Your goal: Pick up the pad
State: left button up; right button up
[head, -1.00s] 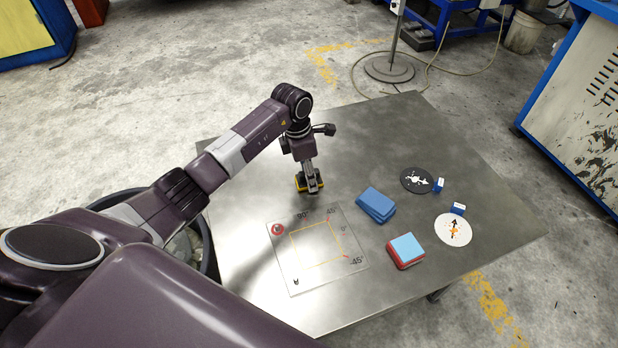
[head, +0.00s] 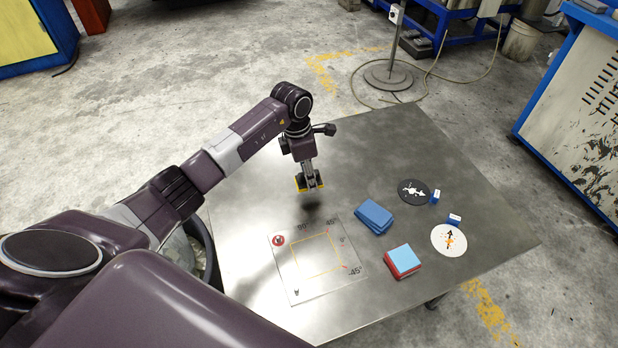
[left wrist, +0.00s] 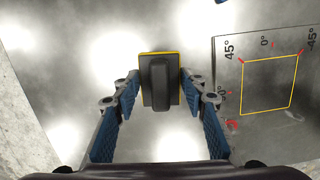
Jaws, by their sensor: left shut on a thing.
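The pad (head: 300,184) is a small dark block with a yellow edge. In the left wrist view the pad (left wrist: 160,82) shows a raised dark grip on its back. My left gripper (head: 311,178) points down and is shut on the pad, and its blue-lined fingers (left wrist: 160,90) stand on both sides of it. The pad hangs above the metal table (head: 390,145), with a dark shadow below it. Its underside is hidden. My right gripper is not in view.
A clear template sheet (head: 335,283) with a yellow square lies nearer me. To the right are blue sheets (head: 373,217), a red and light-blue stack (head: 403,261), a black disc (head: 412,191), a white disc (head: 447,240) and small blue blocks (head: 435,196). The table's far part is bare.

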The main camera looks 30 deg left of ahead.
pick_arm(q)
notch_tip(320, 180, up, 15)
jog(key=p, duration=0.8)
jog(key=shift+p, duration=0.35)
jog(key=o, duration=0.7)
jog(key=shift+c, duration=0.2)
jog(key=c, duration=0.7)
